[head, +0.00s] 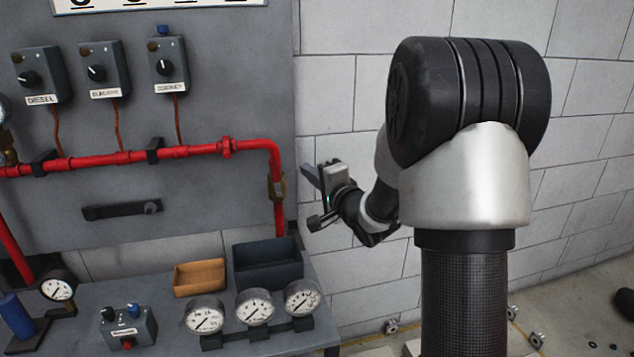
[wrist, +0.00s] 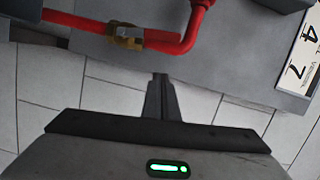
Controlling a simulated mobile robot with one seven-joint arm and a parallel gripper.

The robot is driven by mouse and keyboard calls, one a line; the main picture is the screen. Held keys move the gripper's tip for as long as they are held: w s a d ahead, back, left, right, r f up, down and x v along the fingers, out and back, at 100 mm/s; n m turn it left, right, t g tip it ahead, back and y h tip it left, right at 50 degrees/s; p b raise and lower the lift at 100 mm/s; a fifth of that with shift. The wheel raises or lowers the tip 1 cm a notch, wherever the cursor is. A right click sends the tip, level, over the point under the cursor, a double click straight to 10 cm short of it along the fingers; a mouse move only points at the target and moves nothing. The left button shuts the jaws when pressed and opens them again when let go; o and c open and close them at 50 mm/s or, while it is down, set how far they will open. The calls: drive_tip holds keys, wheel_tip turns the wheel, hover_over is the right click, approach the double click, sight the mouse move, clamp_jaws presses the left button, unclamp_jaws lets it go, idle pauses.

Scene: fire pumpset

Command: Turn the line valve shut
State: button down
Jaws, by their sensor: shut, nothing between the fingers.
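The line valve (head: 277,187) is a brass-coloured body on the red pipe's vertical run, at the right edge of the grey panel. It also shows in the wrist view (wrist: 125,36), above and left of my fingertips. I cannot make out its handle clearly. My gripper (head: 306,171) is just right of the valve, in front of the white block wall. In the wrist view its fingers (wrist: 160,77) are together and empty, with a visible gap between them and the valve and pipe.
The red pipe (head: 190,151) runs across the panel and bends down at the right. Below are a dark bin (head: 268,267), an orange-brown tray (head: 199,277) and several gauges (head: 255,306) on the grey bench. Three switch boxes (head: 104,70) hang above. Open space lies before the wall.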

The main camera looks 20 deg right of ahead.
sight(276, 178)
drive_tip(key=w+a, duration=0.2)
drive_tip(key=a, duration=0.1)
drive_tip(key=a+b, duration=0.1)
drive_tip(key=shift+w+a+f, duration=0.3)
drive_tip(key=shift+w, duration=0.1)
drive_tip(key=shift+w, duration=0.1)
